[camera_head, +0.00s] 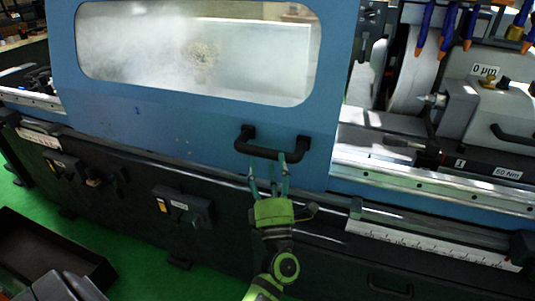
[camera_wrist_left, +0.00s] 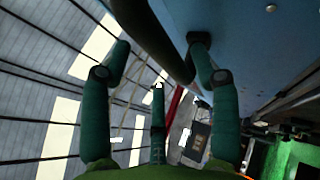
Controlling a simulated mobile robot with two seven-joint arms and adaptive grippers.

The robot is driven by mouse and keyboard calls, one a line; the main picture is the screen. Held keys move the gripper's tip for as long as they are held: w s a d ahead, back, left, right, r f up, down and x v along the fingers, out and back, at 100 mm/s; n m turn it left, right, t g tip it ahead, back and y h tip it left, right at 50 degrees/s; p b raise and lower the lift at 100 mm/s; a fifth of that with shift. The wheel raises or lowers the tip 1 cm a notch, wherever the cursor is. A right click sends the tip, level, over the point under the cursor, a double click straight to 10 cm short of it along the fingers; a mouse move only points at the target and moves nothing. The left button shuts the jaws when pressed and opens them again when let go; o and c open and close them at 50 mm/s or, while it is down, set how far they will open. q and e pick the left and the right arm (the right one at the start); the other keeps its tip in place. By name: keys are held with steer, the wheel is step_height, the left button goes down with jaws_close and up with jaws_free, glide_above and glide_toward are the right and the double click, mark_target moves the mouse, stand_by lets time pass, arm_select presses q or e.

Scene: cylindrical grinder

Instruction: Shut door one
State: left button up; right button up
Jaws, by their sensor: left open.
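The blue sliding door (camera_head: 190,125) with a wide window stands over the left and middle part of the grinder in the head view. To its right the machine's inside is uncovered. The door's black bar handle (camera_head: 272,153) is on its lower right. My left gripper (camera_head: 268,182) is open just below the handle, its fingers pointing up at it. In the left wrist view the dark handle bar (camera_wrist_left: 152,32) runs between the spread green fingers (camera_wrist_left: 165,75), near their tips. I cannot tell whether they touch it. My right gripper is not in view.
The grinding wheel (camera_head: 412,80) and the grey tailstock (camera_head: 478,110) show right of the door. Blue nozzles (camera_head: 447,28) hang above. A rail (camera_head: 450,190) runs along the front. A dark tray (camera_head: 45,250) lies on the green floor at the lower left.

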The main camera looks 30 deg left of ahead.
arm_select(q)
steer(key=v, duration=0.8)
steer(key=shift+r, duration=0.1)
